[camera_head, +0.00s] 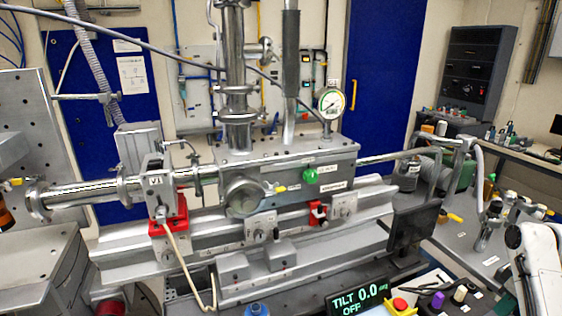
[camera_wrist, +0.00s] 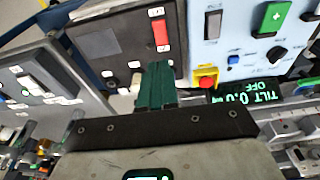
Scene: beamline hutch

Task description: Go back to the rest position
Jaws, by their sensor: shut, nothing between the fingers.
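My gripper (camera_wrist: 157,85) shows in the wrist view as two dark green fingers side by side, shut with nothing between them. The fingers point at a dark control panel (camera_wrist: 112,45) with a red rocker switch (camera_wrist: 160,32). The fingertips overlap the panel's lower edge in the picture; I cannot tell whether they touch it. In the head view, a white part of my arm (camera_head: 540,265) shows at the lower right edge, and my gripper is out of the picture.
A light blue panel (camera_wrist: 230,45) with a green switch and knobs sits right of the fingers. A red-and-yellow button (camera_head: 400,305) and a display (camera_head: 358,298) reading "TILT 0.0" and "OFF" stand at the front. The metal beamline rail (camera_head: 120,265) fills the middle. A cluttered bench (camera_head: 530,165) is at right.

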